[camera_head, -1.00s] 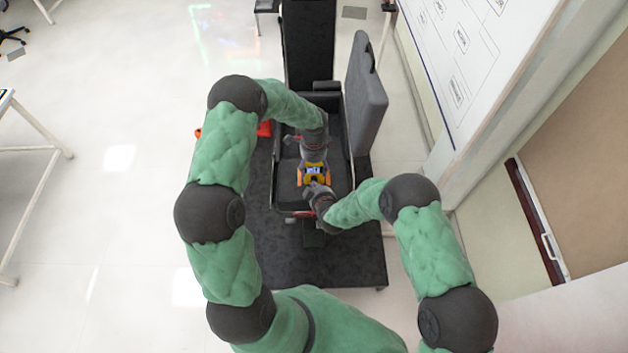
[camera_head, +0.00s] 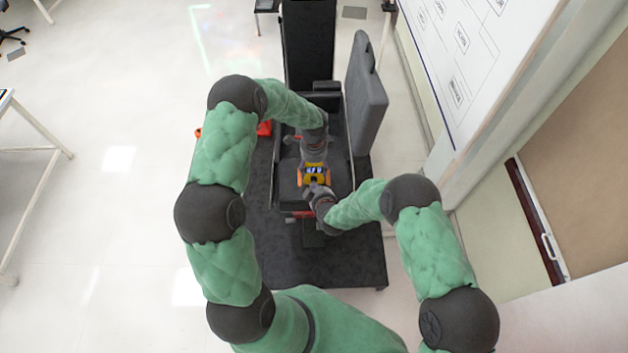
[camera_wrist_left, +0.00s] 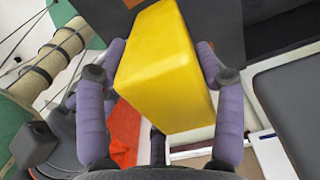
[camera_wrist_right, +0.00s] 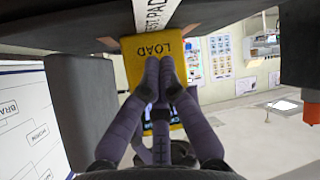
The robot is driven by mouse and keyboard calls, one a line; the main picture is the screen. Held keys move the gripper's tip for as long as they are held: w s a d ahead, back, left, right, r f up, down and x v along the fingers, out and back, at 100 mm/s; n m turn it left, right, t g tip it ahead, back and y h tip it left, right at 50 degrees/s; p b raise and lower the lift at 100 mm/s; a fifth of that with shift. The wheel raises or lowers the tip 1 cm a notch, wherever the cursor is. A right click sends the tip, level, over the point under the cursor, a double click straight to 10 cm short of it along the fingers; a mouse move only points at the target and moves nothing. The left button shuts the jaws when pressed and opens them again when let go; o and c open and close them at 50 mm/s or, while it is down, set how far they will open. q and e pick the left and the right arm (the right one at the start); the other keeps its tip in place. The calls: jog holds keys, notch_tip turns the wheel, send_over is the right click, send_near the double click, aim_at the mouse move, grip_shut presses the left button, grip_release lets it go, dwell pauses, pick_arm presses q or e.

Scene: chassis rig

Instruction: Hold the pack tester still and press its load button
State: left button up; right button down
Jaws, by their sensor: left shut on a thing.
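The pack tester (camera_head: 314,168) is a yellow box with a small blue-white screen, in the dark tray in the middle of the head view. Its plain yellow body fills the middle of the left wrist view (camera_wrist_left: 165,65). My left gripper (camera_wrist_left: 162,55) has its purple fingers on both sides of the body and is shut on it. My right gripper (camera_wrist_right: 159,62) has its fingertips together in front of the tester's yellow face (camera_wrist_right: 137,74), just below the word LOAD. The fingertips cover the button area, so I cannot tell whether they touch it.
The tester is inside a dark tray (camera_head: 341,185) on a black platform (camera_head: 350,262). A grey upright panel (camera_head: 366,95) stands to the right of the tray. An orange-red item (camera_head: 264,128) lies to the left. A whiteboard (camera_head: 480,45) is on the right wall.

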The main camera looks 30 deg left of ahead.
pick_arm(q)
jog(key=shift+s+f, duration=0.15)
pick_arm(e)
jog(key=shift+s+d, duration=0.2)
jog(key=shift+s, duration=0.2)
jog(key=s+d, duration=0.1)
jog(key=s, duration=0.2)
jog(key=s+d, duration=0.1)
jog(key=shift+s+d, duration=0.15)
jog(key=shift+d, duration=0.15)
dwell(0.6)
pick_arm(q)
jog(key=o, duration=1.4)
jog(key=shift+o, duration=0.2)
jog(key=shift+r, duration=0.2)
